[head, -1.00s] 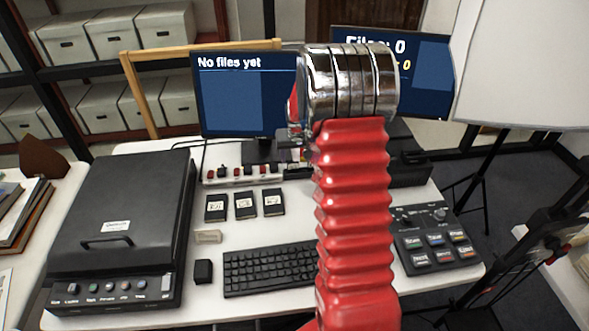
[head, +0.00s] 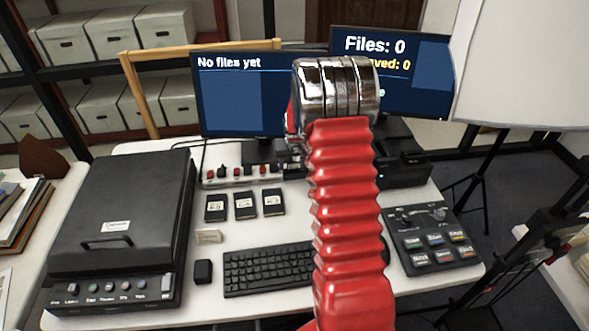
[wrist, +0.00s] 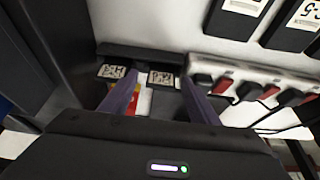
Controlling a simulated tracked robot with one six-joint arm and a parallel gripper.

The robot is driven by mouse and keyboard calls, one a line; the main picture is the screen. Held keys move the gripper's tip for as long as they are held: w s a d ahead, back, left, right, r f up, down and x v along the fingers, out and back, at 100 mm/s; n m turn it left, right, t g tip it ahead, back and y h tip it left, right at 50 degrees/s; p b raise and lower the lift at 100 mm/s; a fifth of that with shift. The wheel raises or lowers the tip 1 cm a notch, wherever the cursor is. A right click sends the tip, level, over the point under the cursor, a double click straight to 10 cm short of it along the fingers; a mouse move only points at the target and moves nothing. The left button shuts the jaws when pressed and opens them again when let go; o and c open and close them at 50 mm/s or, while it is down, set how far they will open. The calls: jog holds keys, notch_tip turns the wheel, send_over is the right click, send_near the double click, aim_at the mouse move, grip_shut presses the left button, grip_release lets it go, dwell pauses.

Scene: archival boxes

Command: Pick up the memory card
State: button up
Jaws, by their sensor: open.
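In the wrist view my gripper (wrist: 160,90) is open, its two grey-purple fingers apart and pointing at a dark holder. Two small dark pieces with pale printed labels, a left one (wrist: 112,71) and a right one (wrist: 161,78), show at the fingertips. The right one lies between the fingers; the left one lies by the left finger. They look like memory cards, but I cannot tell for sure. A patch of red, yellow and white (wrist: 143,102) shows nearer, between the fingers. In the head view my red arm hides the gripper and these pieces.
A power strip with plugs (wrist: 245,82) is close on the right in the wrist view; a dark body (wrist: 40,50) stands at left. The head view shows three labelled black cartridges (head: 244,205), a keyboard (head: 265,268), a scanner (head: 120,220) and a button panel (head: 435,240).

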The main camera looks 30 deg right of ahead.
aim_at(291, 163)
jog(key=shift+f, duration=0.1)
jog(key=shift+c, duration=0.5)
jog(key=c, duration=1)
jog(key=shift+w, duration=0.1)
notch_tip(291, 163, up, 10)
dwell(0.8)
jog(key=shift+a, duration=0.35)
jog(key=s+a+n+y, duration=0.1)
jog(key=s+a+n, duration=0.1)
jog(key=a, duration=1.2)
jog(key=s+a+n+y, duration=0.1)
jog(key=s+a+n, duration=0.2)
jog(key=a, duration=1.2)
jog(key=shift+s+a, duration=0.15)
jog(key=shift+s, duration=0.5)
